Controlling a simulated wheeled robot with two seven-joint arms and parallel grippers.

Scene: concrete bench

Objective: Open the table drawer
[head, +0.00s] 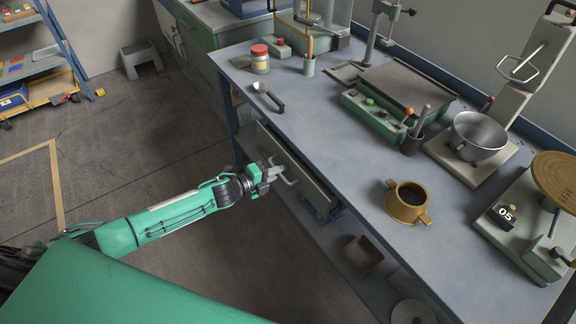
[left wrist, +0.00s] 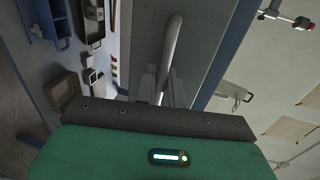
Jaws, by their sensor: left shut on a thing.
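The table drawer (head: 305,172) is under the left edge of the grey bench, with its front facing my left arm. Its bar handle (head: 291,180) sticks out from the front. My left gripper (head: 273,172) is at the handle, shut on it. In the left wrist view the handle (left wrist: 172,42) runs as a grey bar down between the two fingers (left wrist: 164,88), in front of the grey drawer front (left wrist: 146,40). My right gripper is not in view.
The bench top (head: 340,150) holds a brass cup (head: 408,202), a steel bowl (head: 478,135), a red-lidded jar (head: 260,60) and several instruments. A lower shelf (head: 325,235) carries a brown bin (head: 362,256). The floor (head: 150,150) left of the bench is clear.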

